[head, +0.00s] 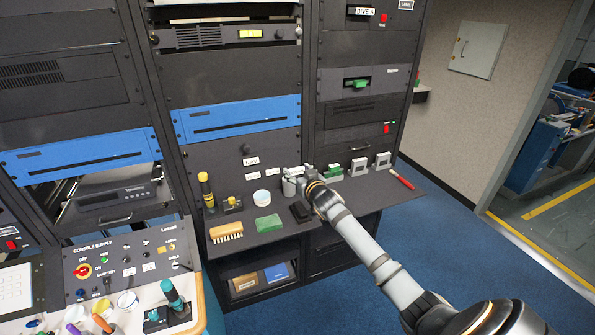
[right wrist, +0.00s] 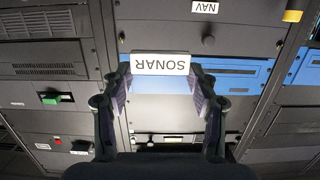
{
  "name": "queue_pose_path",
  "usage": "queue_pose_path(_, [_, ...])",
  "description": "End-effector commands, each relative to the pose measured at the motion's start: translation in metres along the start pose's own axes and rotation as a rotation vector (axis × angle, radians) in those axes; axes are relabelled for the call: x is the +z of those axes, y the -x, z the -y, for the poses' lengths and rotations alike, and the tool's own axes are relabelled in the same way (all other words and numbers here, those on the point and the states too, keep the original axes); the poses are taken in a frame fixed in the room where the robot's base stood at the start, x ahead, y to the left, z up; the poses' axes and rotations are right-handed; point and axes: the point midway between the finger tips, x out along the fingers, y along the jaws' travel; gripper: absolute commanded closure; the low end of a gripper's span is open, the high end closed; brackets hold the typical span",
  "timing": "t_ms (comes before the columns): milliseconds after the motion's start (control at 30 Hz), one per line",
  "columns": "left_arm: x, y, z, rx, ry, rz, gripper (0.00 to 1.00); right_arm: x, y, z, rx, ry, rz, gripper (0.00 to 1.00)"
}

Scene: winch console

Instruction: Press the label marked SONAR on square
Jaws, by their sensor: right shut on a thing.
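The white SONAR label (right wrist: 160,64) is between the fingertips of my right gripper (right wrist: 160,82), shut on its two ends. Its lettering faces the wrist camera and reads upside down in that view. In the head view my right gripper (head: 291,181) is over the console shelf, in front of the rack's lower middle. The held label cannot be made out clearly there. A NAV label (head: 251,161) is on the dark panel to the left of the gripper, and it also shows in the right wrist view (right wrist: 205,7). My left gripper is not in view.
The shelf holds a wooden brush (head: 227,231), a green block (head: 269,223), a white round tub (head: 262,197), a yellow-black tool (head: 206,190) and a red marker (head: 402,180). A small white label (head: 252,177) is left of the gripper. Blue panels (head: 236,118) cross the rack above.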

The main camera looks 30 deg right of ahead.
Motion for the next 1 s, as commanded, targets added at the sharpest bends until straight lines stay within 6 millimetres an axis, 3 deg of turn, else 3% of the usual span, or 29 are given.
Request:
queue_pose_path(400, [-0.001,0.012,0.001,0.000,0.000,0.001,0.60,0.006,0.044,0.000,0.000,0.003,0.001,0.62])
queue_pose_path(767, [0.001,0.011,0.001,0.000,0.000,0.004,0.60,0.008,0.048,0.000,0.000,0.000,0.000,0.62])
queue_pose_path(867, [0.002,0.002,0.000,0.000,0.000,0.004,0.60,0.017,0.046,0.000,0.000,0.000,0.000,0.62])
queue_pose_path(1000, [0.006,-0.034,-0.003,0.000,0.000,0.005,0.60,0.052,0.041,0.000,0.000,0.000,0.001,0.62])
